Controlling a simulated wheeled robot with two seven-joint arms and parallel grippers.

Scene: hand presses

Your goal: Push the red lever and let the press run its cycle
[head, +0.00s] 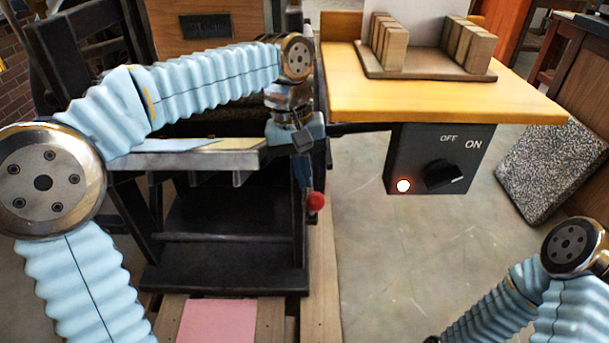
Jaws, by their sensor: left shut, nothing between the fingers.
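The press (230,240) is a black frame at the left, with a pale metal plate (180,160) across it. The red lever shows as a red ball knob (316,201) at the press's right side, below its plate. My left gripper (306,183) points down at the press's right edge, just above the red knob. It is shut and empty. I cannot tell whether it touches the lever, whose shaft is mostly hidden behind it. My right arm shows at the lower right; its gripper is out of view.
A black switch box (420,150) with a lit lamp (403,186) and a rotary knob (444,176) hangs under a yellow table (440,95). Wooden blocks (390,45) stand on a tray there. A pink sheet (218,322) lies below the press. The floor at centre right is clear.

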